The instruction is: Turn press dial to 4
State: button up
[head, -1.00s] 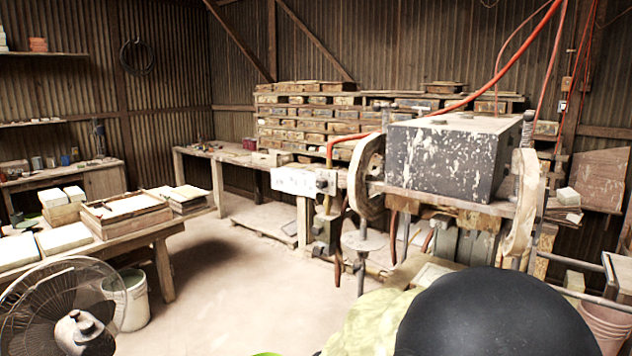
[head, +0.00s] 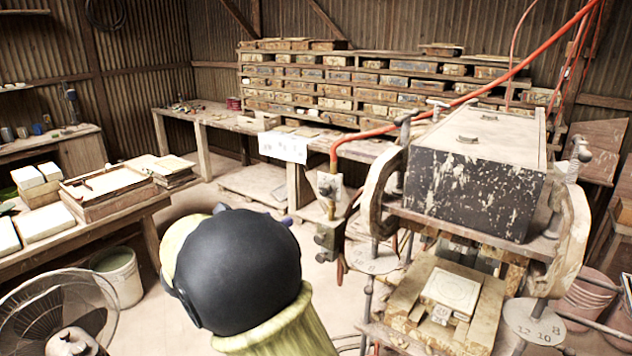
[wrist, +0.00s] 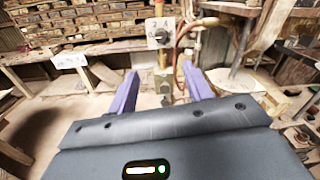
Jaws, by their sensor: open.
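The press dial is a small pale plate with a dark knob, on a post at the left side of the press. The dial plate (head: 329,187) shows in the head view. In the wrist view the dial plate (wrist: 160,32) is ahead, above the gap between the fingers; I can make out a 2, a 4 and a 0. I cannot tell where the knob points. My gripper (wrist: 161,86) is open and empty, its purple fingers apart and short of the dial. In the head view my arm hides most of the gripper, left of the dial.
The press (head: 475,185) with its dark speckled box stands to the right. An orange hose (head: 440,105) runs up from the dial post. A white sign (head: 284,147) hangs on the bench behind. A fan (head: 60,305) and bucket (head: 118,275) are at lower left. Open floor lies between.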

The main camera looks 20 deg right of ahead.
aim_at(322, 191)
jog(key=p+x, duration=0.2)
jog(key=x, duration=0.3)
jog(key=p+x, duration=0.2)
jog(key=x, duration=0.4)
jog(key=p+x, duration=0.2)
jog(key=x, duration=0.3)
jog(key=shift+d+r+p, duration=0.25)
jog(key=shift+d+p, duration=0.05)
jog(key=shift+p, duration=0.1)
jog(key=shift+w+d+f, duration=0.15)
jog(key=shift+w+d, duration=0.05)
jog(key=shift+d, duration=0.25)
jog(key=shift+c, duration=0.2)
jog(key=c, duration=0.9)
